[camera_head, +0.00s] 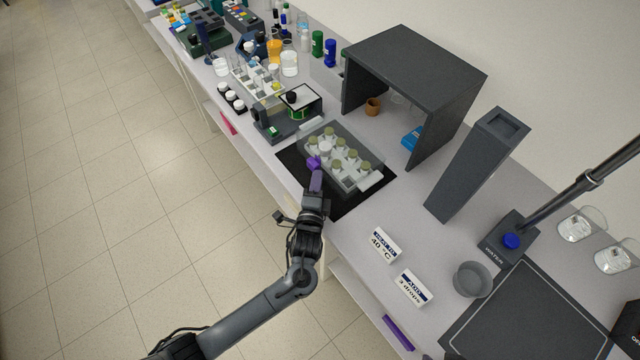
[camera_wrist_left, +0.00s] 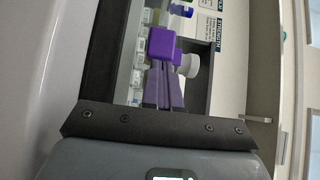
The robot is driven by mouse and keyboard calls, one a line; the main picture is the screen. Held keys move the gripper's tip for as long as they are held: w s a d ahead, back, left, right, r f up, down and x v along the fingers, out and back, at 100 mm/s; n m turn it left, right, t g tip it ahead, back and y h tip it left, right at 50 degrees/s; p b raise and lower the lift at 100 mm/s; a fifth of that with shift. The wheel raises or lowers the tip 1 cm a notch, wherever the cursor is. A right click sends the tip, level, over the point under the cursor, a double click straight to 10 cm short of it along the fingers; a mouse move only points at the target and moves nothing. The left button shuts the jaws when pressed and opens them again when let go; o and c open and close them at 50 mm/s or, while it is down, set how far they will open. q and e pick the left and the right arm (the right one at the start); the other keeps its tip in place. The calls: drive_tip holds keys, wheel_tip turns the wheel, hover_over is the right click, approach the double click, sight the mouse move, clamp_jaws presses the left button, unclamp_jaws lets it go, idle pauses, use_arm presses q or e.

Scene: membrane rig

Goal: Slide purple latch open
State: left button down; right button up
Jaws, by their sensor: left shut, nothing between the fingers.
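The membrane rig (camera_head: 345,142) is a clear-covered grey unit holding several olive-capped pots. It sits on a black mat (camera_head: 292,162). The purple latch (camera_head: 313,163) is a small block on its near-left side. It shows larger in the left wrist view (camera_wrist_left: 162,42). My left gripper (camera_head: 317,178) has purple fingers, which are shut with nothing between them. The fingertips (camera_wrist_left: 162,70) are right at the latch. I cannot tell whether they touch it. The fingers and wrist hide part of the mat. My right gripper is not in view.
A dark shelf box (camera_head: 420,60) stands behind the rig, with a tall grey block (camera_head: 478,165) to the right.

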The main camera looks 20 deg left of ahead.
sight(310, 167)
use_arm(q)
drive_tip(key=shift+a, duration=0.1)
drive_tip(key=shift+w+a, duration=0.25)
drive_tip(key=shift+a, duration=0.1)
drive_tip(key=shift+w+a+p, duration=0.25)
drive_tip(key=shift+w+a, duration=0.15)
drive_tip(key=shift+a, duration=0.2)
drive_tip(key=shift+w+a+p, duration=0.2)
drive_tip(key=shift+w+a, duration=0.15)
drive_tip(key=shift+a, duration=0.25)
drive_tip(key=shift+d, duration=0.1)
drive_tip(key=shift+s, duration=0.1)
